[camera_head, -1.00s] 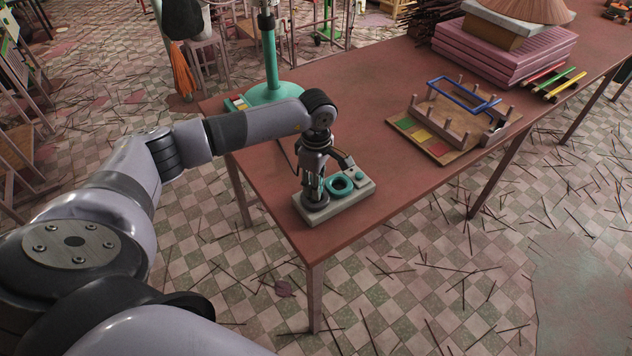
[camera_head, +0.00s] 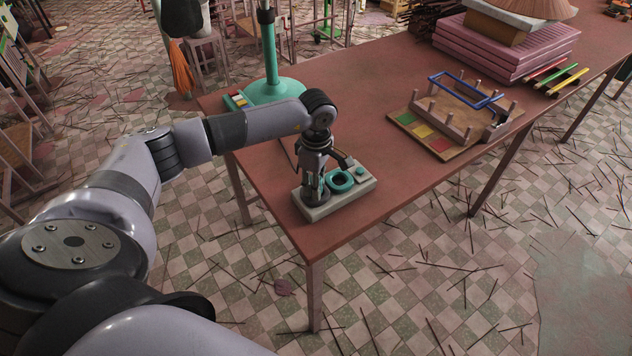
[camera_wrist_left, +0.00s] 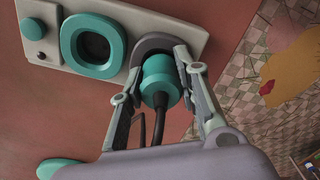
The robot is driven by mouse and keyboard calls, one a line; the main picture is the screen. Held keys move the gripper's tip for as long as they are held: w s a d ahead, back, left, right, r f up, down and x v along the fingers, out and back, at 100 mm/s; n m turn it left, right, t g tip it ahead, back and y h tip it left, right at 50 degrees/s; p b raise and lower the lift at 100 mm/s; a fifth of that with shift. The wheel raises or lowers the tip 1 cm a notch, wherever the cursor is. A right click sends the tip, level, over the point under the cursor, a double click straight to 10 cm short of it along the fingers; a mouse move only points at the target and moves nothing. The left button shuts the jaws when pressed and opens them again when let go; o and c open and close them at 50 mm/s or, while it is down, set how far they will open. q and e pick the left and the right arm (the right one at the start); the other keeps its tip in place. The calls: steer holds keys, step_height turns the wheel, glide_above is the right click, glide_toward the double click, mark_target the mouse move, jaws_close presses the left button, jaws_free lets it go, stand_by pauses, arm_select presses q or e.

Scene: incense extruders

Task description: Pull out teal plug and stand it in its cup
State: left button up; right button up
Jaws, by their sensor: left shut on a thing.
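The teal plug (camera_wrist_left: 158,78) with a black cable sits between the fingers of my left gripper (camera_wrist_left: 160,70), which is shut on it. The plug is at a dark grey round socket (camera_wrist_left: 152,43) at one end of a pale block (camera_wrist_left: 140,18). I cannot tell how deep it sits. Beside it on the block is a square teal cup (camera_wrist_left: 92,45) with a dark, empty hole. In the head view my left gripper (camera_head: 316,188) points down over the near left end of the block (camera_head: 337,204) and mostly hides the plug. The teal cup (camera_head: 341,181) shows to its right.
The block lies on a red-brown table (camera_head: 400,205), near its front edge. A small teal knob (camera_head: 360,171) is on the block's far end. A teal stand (camera_head: 275,90) is behind my arm. A pegged wooden board (camera_head: 455,118) with a blue frame is to the right.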

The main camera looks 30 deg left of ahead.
arm_select(q)
steer(key=shift+f, duration=0.15)
steer(key=o, duration=1.2)
steer(key=shift+o, duration=0.2)
